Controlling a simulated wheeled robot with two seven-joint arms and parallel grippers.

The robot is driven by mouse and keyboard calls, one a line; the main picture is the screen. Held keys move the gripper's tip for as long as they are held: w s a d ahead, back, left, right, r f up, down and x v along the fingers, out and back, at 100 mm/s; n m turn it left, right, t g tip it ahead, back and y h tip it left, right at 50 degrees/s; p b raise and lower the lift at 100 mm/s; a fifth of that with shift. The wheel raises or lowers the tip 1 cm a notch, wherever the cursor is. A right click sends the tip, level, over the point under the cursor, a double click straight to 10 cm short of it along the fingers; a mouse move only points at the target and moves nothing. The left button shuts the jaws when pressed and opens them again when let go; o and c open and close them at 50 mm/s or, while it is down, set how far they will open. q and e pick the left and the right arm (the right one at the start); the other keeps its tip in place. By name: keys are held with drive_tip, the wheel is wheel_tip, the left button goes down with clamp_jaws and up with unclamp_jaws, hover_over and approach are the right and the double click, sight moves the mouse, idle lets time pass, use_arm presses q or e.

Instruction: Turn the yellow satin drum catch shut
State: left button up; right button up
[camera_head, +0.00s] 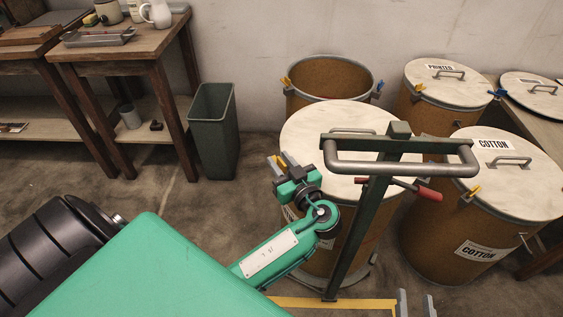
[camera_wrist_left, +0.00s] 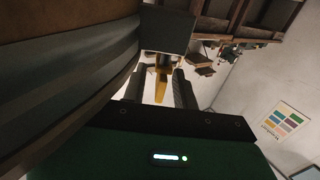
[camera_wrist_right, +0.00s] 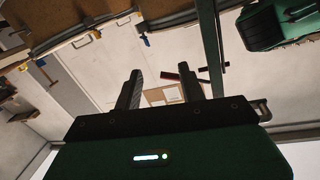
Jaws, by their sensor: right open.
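The near middle drum (camera_head: 345,240) has a pale lid (camera_head: 310,125) on it and a front label mostly hidden by my left arm; I cannot read "satin" on it. My left gripper (camera_head: 279,162) is at this drum's left rim, at its yellow catch (camera_head: 291,159). In the left wrist view the yellow catch (camera_wrist_left: 161,84) lies between the two fingers, with the drum wall (camera_wrist_left: 70,65) beside them. The fingers are fairly close together; whether they touch the catch is unclear.
A green post with a grey handlebar (camera_head: 400,168) and red-gripped lever (camera_head: 428,193) stands before the drum. A cotton drum (camera_head: 450,235) is at right, a printed drum (camera_head: 448,82) and an open drum (camera_head: 328,75) behind. A grey bin (camera_head: 212,130) stands left, with clear floor around it.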

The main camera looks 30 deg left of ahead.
use_arm(q)
clamp_jaws()
